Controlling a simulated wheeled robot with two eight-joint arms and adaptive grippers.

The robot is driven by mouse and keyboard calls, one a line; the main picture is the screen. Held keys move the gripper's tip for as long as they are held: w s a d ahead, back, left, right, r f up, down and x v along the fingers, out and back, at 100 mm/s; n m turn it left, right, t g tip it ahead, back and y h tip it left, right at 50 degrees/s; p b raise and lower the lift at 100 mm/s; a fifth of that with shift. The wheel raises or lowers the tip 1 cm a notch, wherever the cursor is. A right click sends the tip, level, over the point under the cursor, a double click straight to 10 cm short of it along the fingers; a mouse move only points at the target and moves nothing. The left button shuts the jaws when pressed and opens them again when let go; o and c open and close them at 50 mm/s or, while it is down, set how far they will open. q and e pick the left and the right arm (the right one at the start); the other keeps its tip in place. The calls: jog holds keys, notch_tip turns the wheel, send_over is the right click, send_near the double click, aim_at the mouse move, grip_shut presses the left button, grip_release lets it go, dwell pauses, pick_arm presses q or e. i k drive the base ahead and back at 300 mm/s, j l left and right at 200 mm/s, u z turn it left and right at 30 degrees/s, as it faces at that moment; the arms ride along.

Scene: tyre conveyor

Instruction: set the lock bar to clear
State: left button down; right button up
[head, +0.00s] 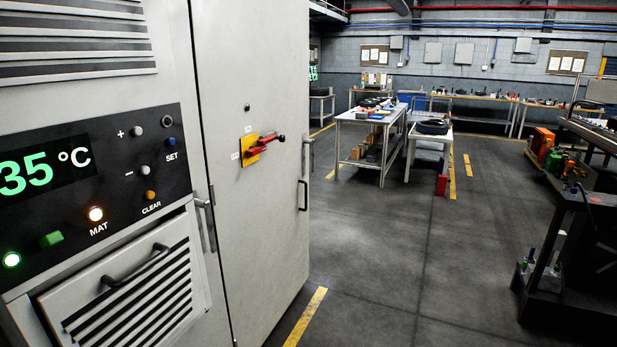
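What looks like the lock bar is a red lever (263,147) with a dark knob at its right end. It sits on a yellow plate (249,151) on the tall grey cabinet door (250,230). The lever points right and slightly upward. Small white labels (248,128) sit above and to the left of the plate, too small to read. Left of the door is a black control panel (90,190) reading 35 °C, with a lit lamp over MAT and an orange button (150,195) over CLEAR. Neither of my grippers is in view.
The door has a vertical handle (304,195) near its right edge. A lower vented drawer (130,290) has a dark handle. Grey floor (400,270) is open to the right of the cabinet. Workbenches (370,118) stand further back, and dark machinery (580,250) stands at right.

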aim_at(282, 138)
jog(key=i, duration=1.75)
